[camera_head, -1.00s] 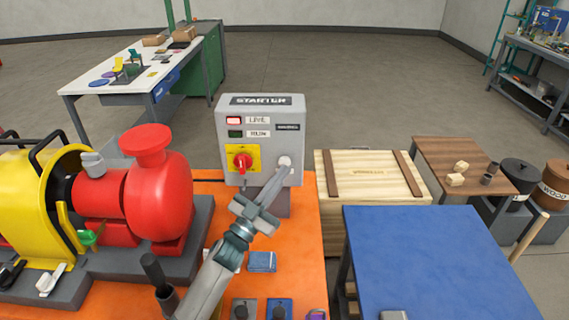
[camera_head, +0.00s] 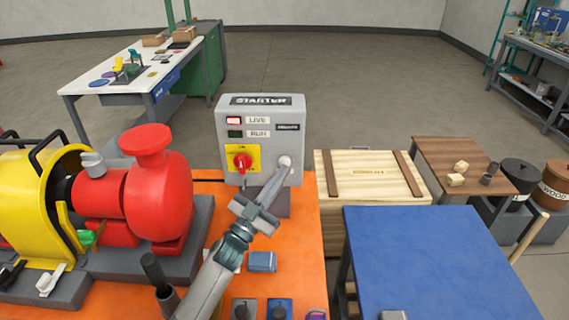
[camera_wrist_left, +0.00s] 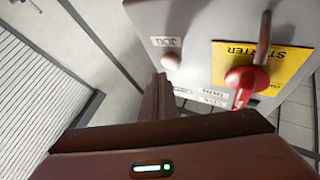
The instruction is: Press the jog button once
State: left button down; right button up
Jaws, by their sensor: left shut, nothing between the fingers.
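The grey starter box (camera_head: 260,115) stands upright on the orange skid, with lamps, labels and a red rotary switch (camera_head: 242,162) on a yellow plate. The jog button (camera_wrist_left: 171,61) is a pale round knob beside its JOG label in the left wrist view, where the box appears upside down. In the head view it shows at the lower right of the box face (camera_head: 285,160). My left gripper (camera_head: 284,170) is shut and empty, its tips just short of or at the button. In the wrist view the tips (camera_wrist_left: 160,80) appear close to it; contact cannot be told.
A red pump (camera_head: 155,195) and yellow guard (camera_head: 40,200) stand left of my left arm. A wooden crate (camera_head: 370,190) and a blue table (camera_head: 430,260) are to the right. A small blue block (camera_head: 262,261) lies on the orange surface (camera_head: 305,240) beside the arm.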

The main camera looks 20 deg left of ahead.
pick_arm(q)
jog(key=shift+w, duration=0.15)
jog(key=shift+w+a, duration=0.1)
jog(key=shift+w, duration=0.15)
jog(key=shift+w+a, duration=0.15)
jog(key=shift+w, duration=0.25)
dwell(0.9)
jog(key=shift+s, duration=0.15)
jog(key=shift+s+d, duration=0.25)
jog(key=shift+s, duration=0.45)
